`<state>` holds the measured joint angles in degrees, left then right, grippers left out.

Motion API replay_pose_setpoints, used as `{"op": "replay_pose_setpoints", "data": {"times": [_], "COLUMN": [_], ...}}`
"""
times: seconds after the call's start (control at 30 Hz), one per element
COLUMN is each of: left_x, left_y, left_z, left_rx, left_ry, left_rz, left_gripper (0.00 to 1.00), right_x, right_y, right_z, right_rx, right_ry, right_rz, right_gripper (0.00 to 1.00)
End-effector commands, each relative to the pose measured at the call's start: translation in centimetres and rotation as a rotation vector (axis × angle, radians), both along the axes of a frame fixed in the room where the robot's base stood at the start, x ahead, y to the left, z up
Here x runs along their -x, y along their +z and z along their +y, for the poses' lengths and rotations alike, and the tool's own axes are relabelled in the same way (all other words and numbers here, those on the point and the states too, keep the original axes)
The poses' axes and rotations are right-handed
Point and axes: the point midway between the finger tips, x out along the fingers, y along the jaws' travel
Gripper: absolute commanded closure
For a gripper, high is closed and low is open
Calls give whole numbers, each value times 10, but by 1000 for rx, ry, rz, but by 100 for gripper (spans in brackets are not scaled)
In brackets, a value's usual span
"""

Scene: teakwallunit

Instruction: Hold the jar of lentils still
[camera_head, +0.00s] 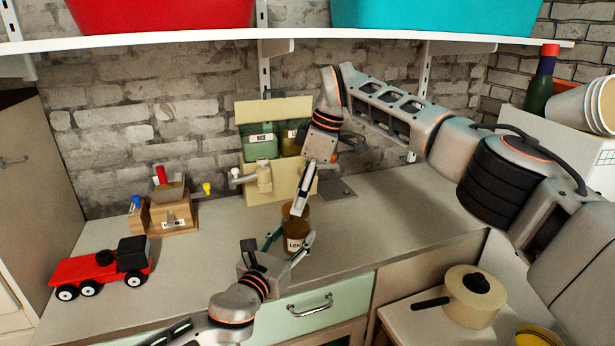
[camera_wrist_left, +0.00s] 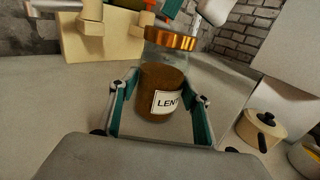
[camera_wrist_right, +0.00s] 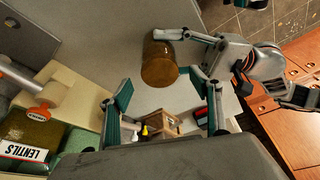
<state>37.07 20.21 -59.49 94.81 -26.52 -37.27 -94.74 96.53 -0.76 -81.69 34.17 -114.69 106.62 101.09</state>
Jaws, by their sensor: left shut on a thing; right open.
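The jar of lentils (camera_head: 294,238) stands on the grey worktop, upright as far as I see. It is glass with brown contents, a white label and, in the left wrist view, a copper-coloured lid (camera_wrist_left: 171,39). My left gripper (camera_head: 288,238) is shut on the jar, one finger on each side; its fingers also flank the jar (camera_wrist_left: 160,88) in the left wrist view. My right gripper (camera_head: 299,207) is open, just above the jar and pointing down. In the right wrist view the jar (camera_wrist_right: 160,62) lies beyond the open fingertips. The right gripper partly hides the jar's top in the head view.
A wooden box (camera_head: 175,217) and red toy truck (camera_head: 95,272) are left. A pot (camera_head: 473,296) stands lower right. Worktop right of the jar is clear.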

Motion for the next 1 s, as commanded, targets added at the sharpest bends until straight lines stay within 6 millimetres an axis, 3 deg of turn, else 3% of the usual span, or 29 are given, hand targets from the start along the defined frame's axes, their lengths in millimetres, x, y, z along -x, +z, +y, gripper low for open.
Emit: {"op": "replay_pose_setpoints", "data": {"times": [0.2, 0.57, 0.73, 0.77, 0.87, 0.9, 0.93, 1.0], "left_x": [0, 0, 0, 0, 0, 0, 0, 0], "left_y": [-1, -1, -1, -1, -1, -1, -1, -1], "left_z": [0, 0, 0, 0, 0, 0, 0, 0], "left_rx": [-1, -1, -1, -1, -1, -1, -1, -1], "left_ry": [0, 0, 0, 0, 0, 0, 0, 0], "left_rz": [2, 2, 2, 2, 2, 2, 2, 2], "left_gripper": [100, 100, 100, 100, 100, 100, 100, 100], "right_x": [-1, -1, -1, -1, -1, -1, -1, -1], "right_y": [-19, -22, -22, -22, -22, -22, -22, -22], "right_z": [6, 7, 7, 7, 7, 7, 7, 7], "right_rx": [0, 0, 0, 0, 0, 0, 0, 0], "right_ry": [0, 1, 1, 1, 1, 1, 1, 1], "right_rz": [0, -1, -1, -1, -1, -1, -1, -1], "right_gripper": [36, 36, 80, 83, 83, 47, 40, 40]}}
